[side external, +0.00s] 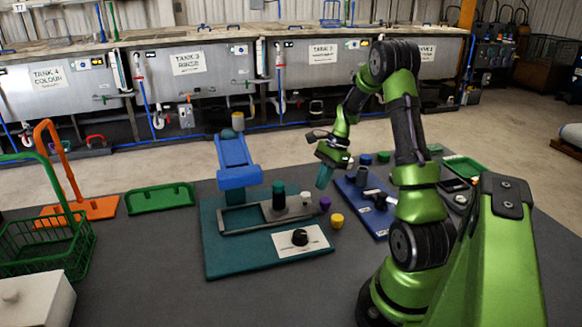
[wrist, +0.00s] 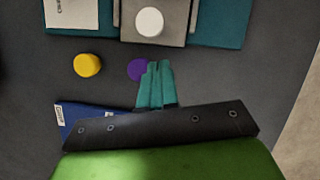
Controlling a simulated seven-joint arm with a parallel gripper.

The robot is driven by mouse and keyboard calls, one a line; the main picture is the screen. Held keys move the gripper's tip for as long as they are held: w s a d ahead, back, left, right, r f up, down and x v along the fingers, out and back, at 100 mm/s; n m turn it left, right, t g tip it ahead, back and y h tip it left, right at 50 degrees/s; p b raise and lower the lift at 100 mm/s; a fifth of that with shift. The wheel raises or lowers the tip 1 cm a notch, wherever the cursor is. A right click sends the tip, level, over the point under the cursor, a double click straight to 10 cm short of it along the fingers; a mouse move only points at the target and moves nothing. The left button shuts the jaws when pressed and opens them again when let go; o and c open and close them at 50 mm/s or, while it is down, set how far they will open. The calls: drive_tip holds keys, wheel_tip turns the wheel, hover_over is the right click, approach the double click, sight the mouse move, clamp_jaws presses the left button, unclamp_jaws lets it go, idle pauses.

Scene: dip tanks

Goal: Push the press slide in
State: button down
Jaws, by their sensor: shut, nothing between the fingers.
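A teal board (side external: 222,262) carries a grey frame (side external: 240,228), which looks like the press. At its right end is a grey slide block with a white knob (side external: 305,198). In the wrist view the white knob (wrist: 149,22) sits on the grey slide (wrist: 172,37) at the top. My gripper (side external: 322,184) has teal fingers, shut and empty, raised to the right of the slide and apart from it. In the wrist view the closed fingertips (wrist: 155,66) point toward the slide and partly cover a purple cylinder.
A purple cylinder (side external: 325,203) and a yellow cylinder (side external: 337,221) stand just right of the teal board. A blue board (side external: 366,213) with small parts lies farther right. A blue chute (side external: 236,160) rises behind the frame.

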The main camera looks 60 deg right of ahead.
sight(276, 189)
drive_tip(key=shift+w+a, duration=0.3)
drive_tip(key=shift+a, duration=0.25)
drive_tip(key=shift+w+a, duration=0.3)
drive_tip(key=shift+a, duration=0.2)
drive_tip(key=w+a, duration=0.8)
drive_tip(key=shift+w+a, duration=0.15)
drive_tip(key=shift+a, duration=0.05)
